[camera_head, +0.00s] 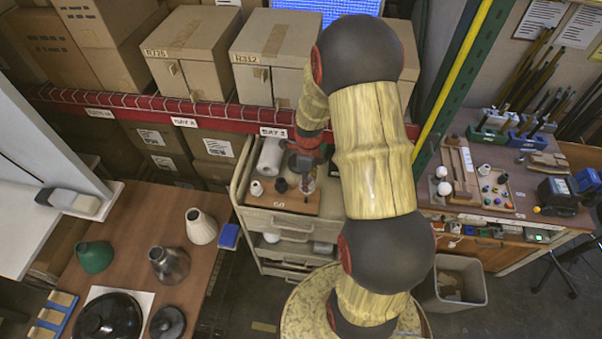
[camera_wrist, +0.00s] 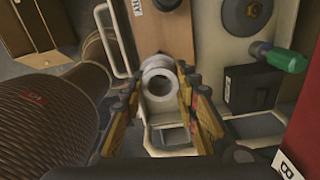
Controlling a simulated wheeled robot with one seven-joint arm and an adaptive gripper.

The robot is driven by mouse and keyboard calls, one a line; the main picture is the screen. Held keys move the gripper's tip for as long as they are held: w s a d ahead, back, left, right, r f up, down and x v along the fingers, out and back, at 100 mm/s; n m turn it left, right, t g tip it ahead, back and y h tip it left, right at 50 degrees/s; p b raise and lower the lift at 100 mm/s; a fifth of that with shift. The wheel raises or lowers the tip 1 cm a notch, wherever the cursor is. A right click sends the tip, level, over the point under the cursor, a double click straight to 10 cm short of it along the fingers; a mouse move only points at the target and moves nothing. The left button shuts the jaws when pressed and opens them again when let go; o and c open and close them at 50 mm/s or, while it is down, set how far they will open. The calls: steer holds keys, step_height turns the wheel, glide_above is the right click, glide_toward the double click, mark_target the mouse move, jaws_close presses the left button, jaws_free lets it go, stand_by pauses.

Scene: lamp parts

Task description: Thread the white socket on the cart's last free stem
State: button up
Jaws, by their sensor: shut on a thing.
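My gripper (camera_wrist: 160,100) is shut on a white socket (camera_wrist: 157,72), which shows as a pale ring between the two fingers in the wrist view. In the head view my gripper (camera_head: 306,168) is above the right part of the cart (camera_head: 285,222); the held socket is hard to make out there. A white socket-like piece (camera_head: 256,188) and a dark one (camera_head: 281,185) stand on the cart's wooden top, left of my gripper. The free stem cannot be picked out, and whether the held socket touches one cannot be told.
A white paper roll (camera_head: 270,157) stands at the back of the cart. A red shelf beam (camera_head: 200,113) with boxes runs behind it. A brown table (camera_head: 137,222) with lamp shades is at left, a workbench (camera_head: 480,205) at right. A green-handled tool (camera_wrist: 286,60) shows in the wrist view.

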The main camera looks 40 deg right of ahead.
steer(key=shift+f+b, duration=1.4)
steer(key=shift+f, duration=1.1)
steer(key=shift+w+a+f+b, duration=0.1)
steer(key=shift+w+f+b, duration=0.05)
steer(key=shift+f+b, duration=1)
stand_by(0.9)
steer(key=o, duration=0.7)
steer(key=shift+c, duration=0.2)
jaws_close()
steer(key=shift+a+f, duration=0.1)
steer(key=shift+f, duration=0.1)
